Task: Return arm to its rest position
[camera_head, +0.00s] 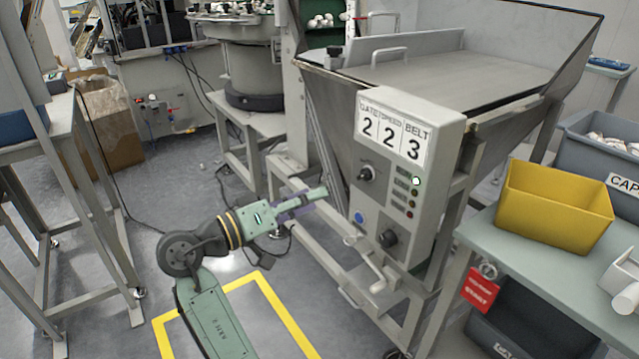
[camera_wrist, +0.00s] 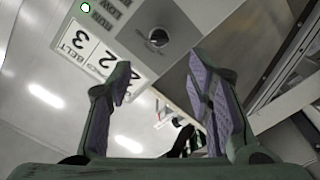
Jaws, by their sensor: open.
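My green arm reaches up from the lower middle of the head view, over the floor in front of a grey hopper machine. My gripper (camera_head: 308,199) points right, toward the machine's control panel (camera_head: 409,180), and looks apart from it. In the wrist view my gripper (camera_wrist: 165,95) shows two green fingers with purple pads, spread wide with nothing between them. The panel also shows there, turned upside down (camera_wrist: 75,25), with a dark knob (camera_wrist: 158,38).
The hopper (camera_head: 470,85) and its frame stand right of my arm. A green-topped table (camera_head: 530,268) with a yellow bin (camera_head: 553,207) is at the right. A grey frame table (camera_head: 60,130) stands left. Floor marked by yellow tape (camera_head: 285,315) lies around my arm.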

